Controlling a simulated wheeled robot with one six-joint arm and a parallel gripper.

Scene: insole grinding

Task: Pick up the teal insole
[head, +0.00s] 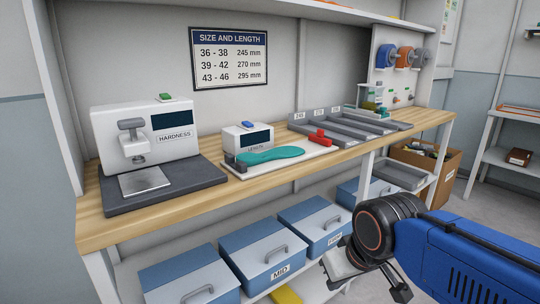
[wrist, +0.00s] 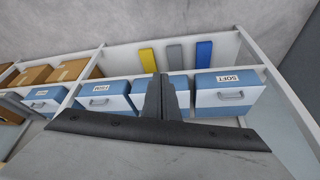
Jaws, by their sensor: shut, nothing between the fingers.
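The teal insole (head: 270,155) lies flat on the white plate of the length gauge (head: 247,136) on the wooden bench, in the head view. Its left end is close to a dark block on the gauge, and a red slider (head: 320,138) stands beyond its right end. The insole is not in the wrist view. My gripper (wrist: 162,80) is shut and empty, its dark fingers together in the wrist view. In the head view my arm is at the lower right, in front of and below the bench top, well apart from the insole.
A hardness tester (head: 147,135) stands left of the gauge. Grey sorting trays (head: 345,130) are at the right. Blue-and-white boxes (head: 272,248) stand on the shelf below; they also show in the wrist view (wrist: 226,95). A cardboard box (head: 432,165) is beyond the bench's right end.

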